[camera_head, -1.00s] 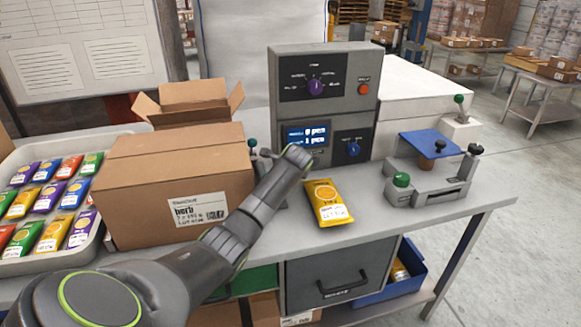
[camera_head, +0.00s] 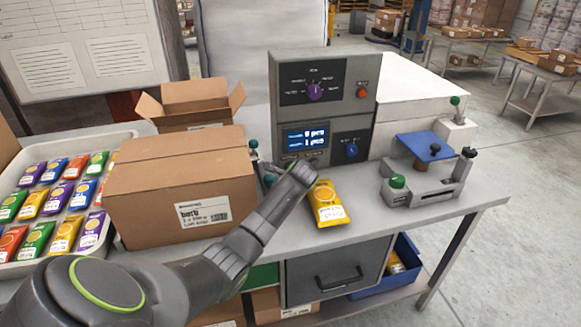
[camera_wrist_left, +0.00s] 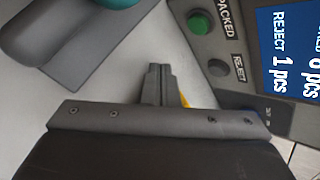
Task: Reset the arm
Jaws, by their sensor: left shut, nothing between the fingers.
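My left arm reaches in from the left in the head view, across the front of the closed carton. Its end (camera_head: 303,174) is low in front of the grey control unit (camera_head: 320,118), just left of a yellow packet (camera_head: 327,204) on the bench. The fingers are mostly hidden there by the arm. In the left wrist view my left gripper's fingers (camera_wrist_left: 160,72) are together with nothing between them. They point toward the bench near the green PACKED button (camera_wrist_left: 200,22) and the REJECT button (camera_wrist_left: 217,67). A sliver of yellow shows behind them. My right gripper is not in view.
A closed carton (camera_head: 178,192) stands on the bench, with an open carton (camera_head: 192,106) behind it. A tray (camera_head: 20,157) of coloured packets is at left. A device with a blue plate (camera_head: 428,147) stands at right. Bare bench lies right of the yellow packet.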

